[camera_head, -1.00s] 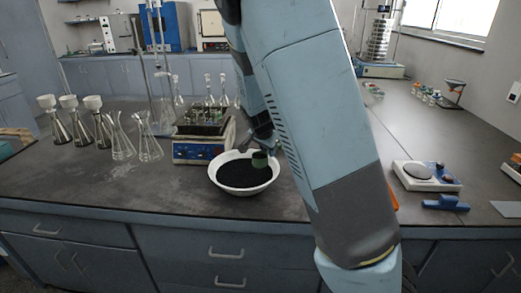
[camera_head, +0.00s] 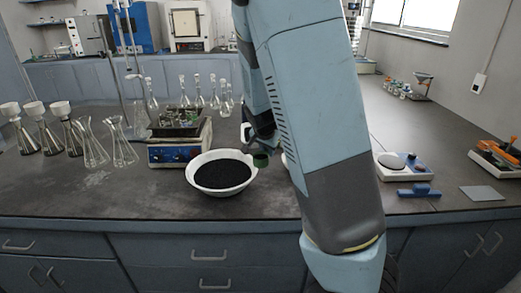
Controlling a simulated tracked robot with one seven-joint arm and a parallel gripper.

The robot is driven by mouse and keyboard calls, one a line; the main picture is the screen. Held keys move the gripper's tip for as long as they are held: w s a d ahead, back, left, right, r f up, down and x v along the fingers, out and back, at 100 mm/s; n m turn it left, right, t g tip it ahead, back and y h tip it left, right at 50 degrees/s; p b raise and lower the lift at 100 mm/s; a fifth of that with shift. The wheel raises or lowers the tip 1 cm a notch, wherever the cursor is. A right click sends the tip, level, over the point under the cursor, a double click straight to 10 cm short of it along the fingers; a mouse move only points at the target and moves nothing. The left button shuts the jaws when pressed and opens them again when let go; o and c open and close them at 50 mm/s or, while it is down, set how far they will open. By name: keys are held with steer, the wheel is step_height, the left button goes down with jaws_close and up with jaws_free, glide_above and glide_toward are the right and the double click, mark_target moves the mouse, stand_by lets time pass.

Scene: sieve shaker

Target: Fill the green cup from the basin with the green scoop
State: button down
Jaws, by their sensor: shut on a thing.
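The basin (camera_head: 192,178) is a white bowl of black grains on the front of the bench. My gripper (camera_head: 262,148) is shut on the green scoop (camera_head: 261,160), beside the basin's right rim. The scoop looks raised above the bench, but its height and whether it holds grains cannot be told. My arm hides part of the bench to the right. I cannot make out the green cup for certain.
Several glass flasks (camera_head: 93,148) stand to the left. A hot plate (camera_head: 400,165), a blue object (camera_head: 419,190) and a black-filled tray (camera_head: 497,160) lie to the right.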

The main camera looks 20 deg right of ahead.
steer(key=s+d, duration=0.4)
steer(key=d, duration=0.7)
steer(key=s+d, duration=0.5)
steer(key=d, duration=0.7)
steer(key=s+d, duration=0.4)
steer(key=d, duration=0.7)
steer(key=shift+s+d+f, duration=0.15)
steer(key=shift+d+f, duration=0.1)
steer(key=shift+d, duration=0.05)
stand_by(2.1)
steer(key=shift+f+n+g+h, duration=0.3)
steer(key=shift+f+g+h, duration=0.4)
steer(key=shift+f+g, duration=0.35)
stand_by(0.5)
steer(key=shift+a+f+g+h, duration=0.1)
steer(key=shift+f+g+h, duration=0.1)
steer(key=shift+g+h, duration=0.25)
